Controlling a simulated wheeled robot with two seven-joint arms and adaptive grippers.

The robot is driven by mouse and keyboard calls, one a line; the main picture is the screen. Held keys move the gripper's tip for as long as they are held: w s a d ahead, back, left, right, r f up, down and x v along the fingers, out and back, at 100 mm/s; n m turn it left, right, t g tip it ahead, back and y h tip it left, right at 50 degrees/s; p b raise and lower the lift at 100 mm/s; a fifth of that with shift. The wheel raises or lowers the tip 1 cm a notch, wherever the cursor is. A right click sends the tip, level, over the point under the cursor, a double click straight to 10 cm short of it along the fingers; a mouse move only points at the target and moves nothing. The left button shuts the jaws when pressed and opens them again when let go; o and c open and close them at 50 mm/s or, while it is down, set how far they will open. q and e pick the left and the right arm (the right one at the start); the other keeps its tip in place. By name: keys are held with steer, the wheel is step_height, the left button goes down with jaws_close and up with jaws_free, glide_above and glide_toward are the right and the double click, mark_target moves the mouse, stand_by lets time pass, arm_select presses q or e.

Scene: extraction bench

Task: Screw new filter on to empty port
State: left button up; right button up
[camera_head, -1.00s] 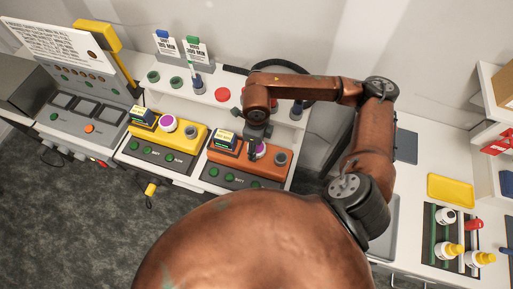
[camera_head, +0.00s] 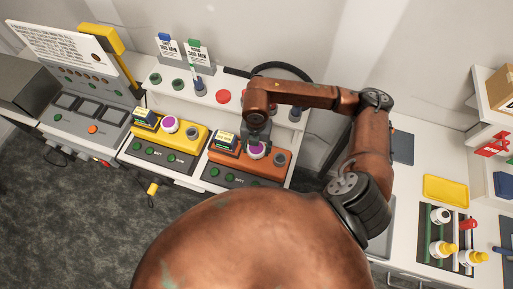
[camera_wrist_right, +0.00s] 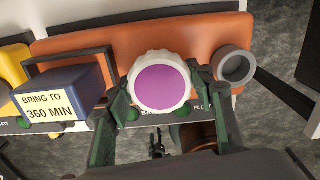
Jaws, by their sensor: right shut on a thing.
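My right gripper (camera_head: 257,143) is over the orange unit (camera_head: 228,160). It is shut on a white ribbed filter with a purple top (camera_head: 257,152). In the right wrist view the filter (camera_wrist_right: 160,84) lies between the two dark green fingers, over the orange surface (camera_wrist_right: 110,42); what is under it is hidden. An open grey round port (camera_head: 279,159) is to the right of the filter and shows as an empty ring in the right wrist view (camera_wrist_right: 235,67). My left gripper is not in view.
A dark blue "BRING TO 360 MIN" box (camera_wrist_right: 58,95) stands left of the filter. A yellow unit (camera_head: 190,142) has another purple-topped filter (camera_head: 170,124) and a grey port (camera_head: 192,132). A shelf with bottles and a red button (camera_head: 223,97) is behind. A yellow tray (camera_head: 446,190) lies far right.

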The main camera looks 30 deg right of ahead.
steer(key=m+p, duration=0.2)
steer(key=m, duration=0.4)
steer(key=shift+r, duration=0.1)
steer(key=m+p, duration=0.1)
steer(key=m, duration=0.2)
steer(key=shift+p, duration=0.4)
steer(key=m, duration=0.2)
steer(key=shift+m+p, duration=0.3)
steer(key=shift+p, duration=0.1)
steer(key=o, duration=1.4)
